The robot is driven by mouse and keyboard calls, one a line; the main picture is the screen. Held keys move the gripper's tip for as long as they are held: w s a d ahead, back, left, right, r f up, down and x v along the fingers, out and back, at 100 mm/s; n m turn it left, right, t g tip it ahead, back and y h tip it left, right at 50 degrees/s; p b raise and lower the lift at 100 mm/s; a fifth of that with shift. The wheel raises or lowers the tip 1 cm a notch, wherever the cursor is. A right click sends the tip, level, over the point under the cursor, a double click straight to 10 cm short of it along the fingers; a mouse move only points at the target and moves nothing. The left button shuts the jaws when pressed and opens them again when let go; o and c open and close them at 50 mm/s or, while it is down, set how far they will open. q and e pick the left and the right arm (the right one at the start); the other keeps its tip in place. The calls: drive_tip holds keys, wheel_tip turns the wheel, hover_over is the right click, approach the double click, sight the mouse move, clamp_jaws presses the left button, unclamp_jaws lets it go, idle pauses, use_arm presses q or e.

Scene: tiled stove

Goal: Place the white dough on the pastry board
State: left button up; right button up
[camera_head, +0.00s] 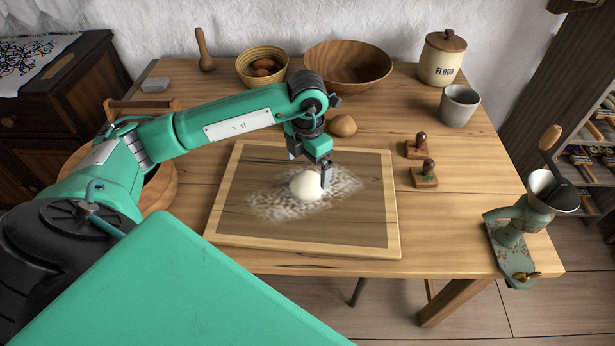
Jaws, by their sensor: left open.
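The white dough (305,186) is a smooth round lump on the pastry board (230,222), near the board's middle, on a patch of scattered flour. The board is a dark panel with a light wooden border, lying flat on the table. My left gripper (318,176) is open, just above and at the back right of the dough. One finger shows at the dough's right side; the other is hard to make out, and I cannot tell whether either touches the dough. My right gripper is not in view.
Behind the board stand a bowl of eggs (262,62), a large wooden bowl (348,66), a flour jar (441,60) and a grey cup (459,104). A brown lump (343,126) and two stamps (424,175) sit nearby. A grinder (522,222) is clamped at the right edge.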

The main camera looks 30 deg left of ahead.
use_arm(q)
wheel_tip(320, 180, up, 6)
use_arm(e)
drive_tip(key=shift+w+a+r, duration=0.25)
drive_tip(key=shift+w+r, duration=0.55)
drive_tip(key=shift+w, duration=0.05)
